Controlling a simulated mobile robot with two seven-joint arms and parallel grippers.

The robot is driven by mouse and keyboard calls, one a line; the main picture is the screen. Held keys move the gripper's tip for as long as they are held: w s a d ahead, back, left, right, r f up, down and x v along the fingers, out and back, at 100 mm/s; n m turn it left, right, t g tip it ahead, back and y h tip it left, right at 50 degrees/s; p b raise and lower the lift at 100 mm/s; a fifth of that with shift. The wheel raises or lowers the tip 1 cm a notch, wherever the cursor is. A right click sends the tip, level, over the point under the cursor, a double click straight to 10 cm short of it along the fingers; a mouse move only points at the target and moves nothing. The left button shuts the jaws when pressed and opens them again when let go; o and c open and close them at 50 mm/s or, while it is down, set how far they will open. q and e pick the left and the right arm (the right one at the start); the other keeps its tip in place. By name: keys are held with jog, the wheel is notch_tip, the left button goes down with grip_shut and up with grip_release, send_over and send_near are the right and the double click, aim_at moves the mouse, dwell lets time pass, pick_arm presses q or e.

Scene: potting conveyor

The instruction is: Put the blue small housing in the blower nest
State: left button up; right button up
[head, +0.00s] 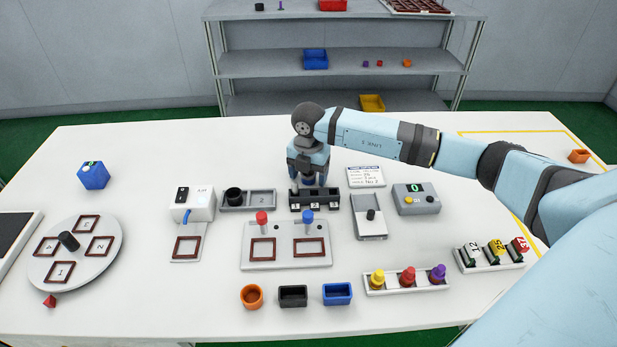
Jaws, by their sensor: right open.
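A small blue open-topped housing (337,293) stands upright at the front of the white table, right of a black one. The blower (192,203) is a white box marked AIR, left of centre. Its nest (186,247) is a brown-red square frame on a grey plate in front of it; the nest looks empty. My right gripper (308,178) points down, open, over a black slotted block (328,203) behind the centre plate, far from the blue housing. A small dark blue part shows between its fingers; whether they touch it is unclear. My left gripper is out of view.
An orange round housing (251,296) and a black square housing (293,296) stand left of the blue one. A plate with red and blue knobs (287,259) lies behind them.

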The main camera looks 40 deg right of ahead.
jog(key=shift+r, duration=0.1)
jog(key=c, duration=1.1)
jog(key=shift+o, duration=0.2)
